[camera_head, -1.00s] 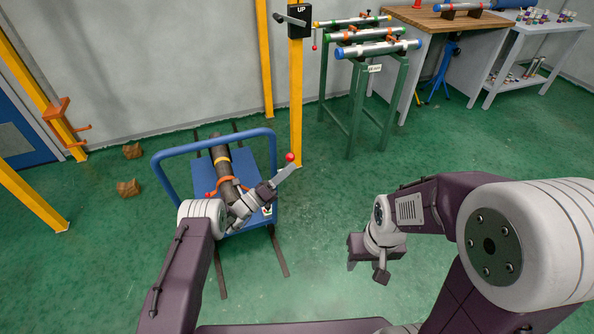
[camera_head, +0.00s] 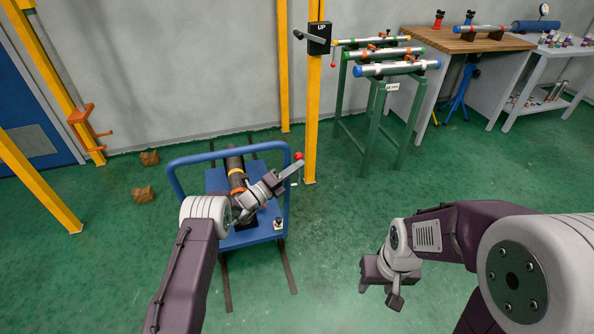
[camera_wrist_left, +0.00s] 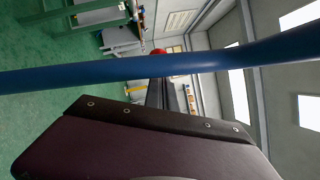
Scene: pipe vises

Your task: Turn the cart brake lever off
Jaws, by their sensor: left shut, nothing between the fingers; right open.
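The blue cart (camera_head: 248,237) stands on the floor left of centre, with a tubular push handle (camera_head: 205,156). A red ball knob (camera_head: 299,156), likely the brake lever's end, shows at the handle's right side. The lever's stem is mostly hidden. My left gripper (camera_head: 297,164) is shut and empty, its fingertips at or just below the knob; contact cannot be told. In the left wrist view the handle bar (camera_wrist_left: 90,75) crosses in front of my fingers, and the knob (camera_wrist_left: 158,51) shows beyond it. My right gripper (camera_head: 378,287) is open and empty over the floor.
A dark pipe (camera_head: 235,168) lies on the cart, partly behind my left arm. A yellow post (camera_head: 312,120) stands just behind the knob. A green rack (camera_head: 375,135) with pipes stands to its right. The floor between the cart and my right arm is clear.

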